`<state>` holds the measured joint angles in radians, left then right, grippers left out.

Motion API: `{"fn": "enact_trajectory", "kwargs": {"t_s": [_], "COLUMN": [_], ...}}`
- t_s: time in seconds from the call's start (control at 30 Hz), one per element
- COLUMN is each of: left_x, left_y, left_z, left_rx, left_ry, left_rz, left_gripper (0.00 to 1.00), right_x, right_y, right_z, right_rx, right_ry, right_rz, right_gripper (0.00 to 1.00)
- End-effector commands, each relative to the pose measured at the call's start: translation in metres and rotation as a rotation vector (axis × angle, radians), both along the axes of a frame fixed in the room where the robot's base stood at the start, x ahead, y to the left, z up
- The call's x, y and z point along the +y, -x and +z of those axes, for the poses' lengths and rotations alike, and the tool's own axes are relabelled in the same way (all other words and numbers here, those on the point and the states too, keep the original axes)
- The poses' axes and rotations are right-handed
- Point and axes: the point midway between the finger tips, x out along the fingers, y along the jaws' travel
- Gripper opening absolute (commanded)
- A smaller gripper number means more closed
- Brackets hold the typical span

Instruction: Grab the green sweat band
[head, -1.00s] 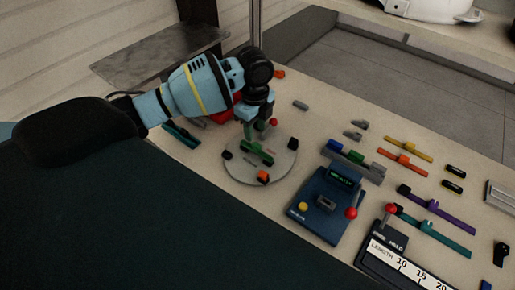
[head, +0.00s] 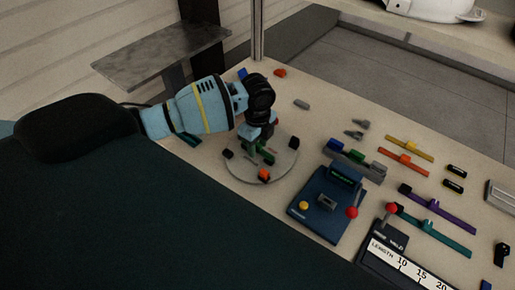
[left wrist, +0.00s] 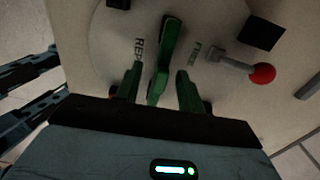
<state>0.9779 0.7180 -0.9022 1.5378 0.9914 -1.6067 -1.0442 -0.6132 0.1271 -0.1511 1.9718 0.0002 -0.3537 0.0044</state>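The green sweat band (head: 268,158) is on a round pale plate (head: 240,173) on the table, partly hidden by my left gripper in the head view. In the left wrist view the green band (left wrist: 165,45) stands out as a long narrow piece. My left gripper (head: 262,146) points down over the plate. In the left wrist view its two green-looking fingertips (left wrist: 158,88) are apart, one on each side of the band's near end. A gap shows on both sides, so it is open. My right gripper is in neither view.
On the plate are dark blocks (head: 227,153), an orange piece (head: 264,174) and a red-knobbed lever (left wrist: 262,73). To the right stand a blue device (head: 322,205), a grey rack (head: 372,172) and coloured strips (head: 402,159). A grey side table (head: 160,55) stands behind.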

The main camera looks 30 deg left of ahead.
Motion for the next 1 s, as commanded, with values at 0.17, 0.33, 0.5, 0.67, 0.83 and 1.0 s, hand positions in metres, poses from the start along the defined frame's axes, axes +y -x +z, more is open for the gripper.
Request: {"fn": "enact_trajectory", "kwargs": {"t_s": [0.17,0.33,0.5,0.67,0.83,1.0], "left_x": [0.000,0.000,0.000,0.000,0.001,0.001], "left_y": [0.000,0.000,0.000,-0.001,-0.001,0.004], "left_z": [0.000,0.000,0.001,0.003,0.017,0.038], "left_rx": [0.000,0.000,-0.001,-0.001,-0.004,-0.001], "left_ry": [0.000,0.000,0.000,0.000,0.000,0.000], "left_rz": [0.000,0.000,0.000,0.001,0.001,-0.001], "left_gripper": [0.15,0.00,0.00,0.00,0.00,0.00], "right_x": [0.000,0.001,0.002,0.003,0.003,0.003], "right_y": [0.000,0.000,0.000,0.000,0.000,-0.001], "right_z": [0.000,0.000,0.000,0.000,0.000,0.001], "right_rx": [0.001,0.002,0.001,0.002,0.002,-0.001], "right_ry": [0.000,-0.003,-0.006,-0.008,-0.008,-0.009], "right_rz": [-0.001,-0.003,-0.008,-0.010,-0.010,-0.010], "right_gripper": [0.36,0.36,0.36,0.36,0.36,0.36]}}
